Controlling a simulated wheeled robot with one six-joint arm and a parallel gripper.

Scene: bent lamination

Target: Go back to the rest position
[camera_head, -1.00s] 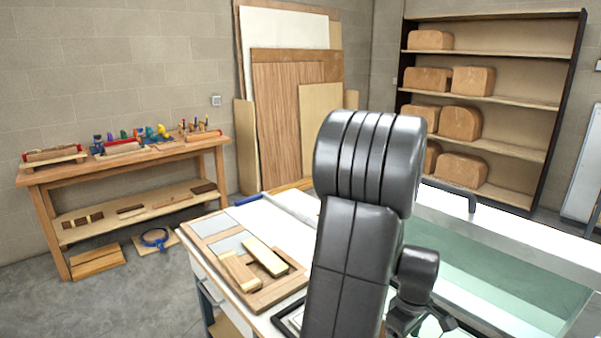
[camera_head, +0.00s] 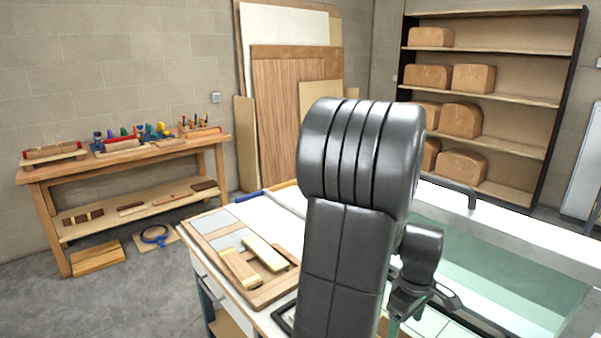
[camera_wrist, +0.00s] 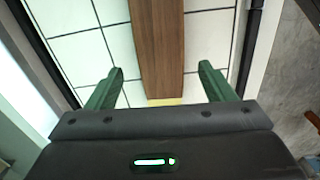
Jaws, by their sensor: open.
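My gripper (camera_wrist: 164,85) is open in the wrist view, its two green fingers apart with nothing held between them. Beyond the fingers a brown wooden strip (camera_wrist: 157,45) with a pale end lies over a white tiled surface (camera_wrist: 90,60). It appears apart from the fingers. In the head view my dark arm stands upright in the middle, and my gripper (camera_head: 400,318) shows only partly at the lower right of it. The wooden strip is hidden behind the arm there.
A workbench (camera_head: 225,300) with a wooden board (camera_head: 262,296) and pale blocks (camera_head: 265,253) lies left of my arm. A glass-sided box (camera_head: 500,260) is at right. A tool table (camera_head: 130,165) stands at the left wall, shelves (camera_head: 500,100) at the back.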

